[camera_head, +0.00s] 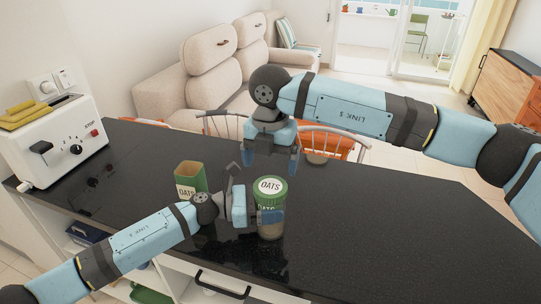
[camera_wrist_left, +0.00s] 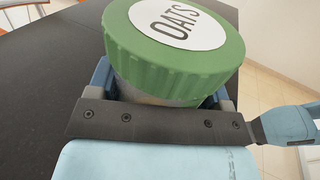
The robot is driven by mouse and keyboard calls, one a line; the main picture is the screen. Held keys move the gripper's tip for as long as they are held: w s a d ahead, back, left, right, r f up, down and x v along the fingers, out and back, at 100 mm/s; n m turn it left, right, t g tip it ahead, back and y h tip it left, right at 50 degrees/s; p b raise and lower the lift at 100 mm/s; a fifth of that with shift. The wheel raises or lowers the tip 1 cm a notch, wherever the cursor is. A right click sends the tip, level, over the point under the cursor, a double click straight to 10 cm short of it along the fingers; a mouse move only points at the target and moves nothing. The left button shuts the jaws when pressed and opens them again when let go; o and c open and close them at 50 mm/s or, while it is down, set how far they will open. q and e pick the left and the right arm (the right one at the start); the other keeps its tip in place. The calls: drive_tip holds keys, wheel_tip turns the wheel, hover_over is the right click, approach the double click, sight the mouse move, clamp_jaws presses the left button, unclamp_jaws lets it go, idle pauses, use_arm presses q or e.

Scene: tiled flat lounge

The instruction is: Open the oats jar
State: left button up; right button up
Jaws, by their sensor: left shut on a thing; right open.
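The oats jar (camera_head: 271,224) stands upright on the dark counter, with a green screw lid (camera_head: 270,190) marked OATS on top. In the left wrist view the lid (camera_wrist_left: 178,62) sits on the jar and hides most of its body. My left gripper (camera_head: 262,216) is shut on the jar's body from the left, below the lid. My right gripper (camera_head: 270,160) is open and points down, above and behind the lid in the head view, apart from it.
A green OATS box (camera_head: 190,180) stands left of the jar, close to my left arm. A white toaster (camera_head: 60,140) with yellow items on top is at the left end. The dark counter (camera_head: 400,220) is clear at right. Chairs stand behind it.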

sight(270, 186)
wheel_tip(270, 186, down, 7)
drive_tip(key=shift+r, duration=0.1)
idle(0.3)
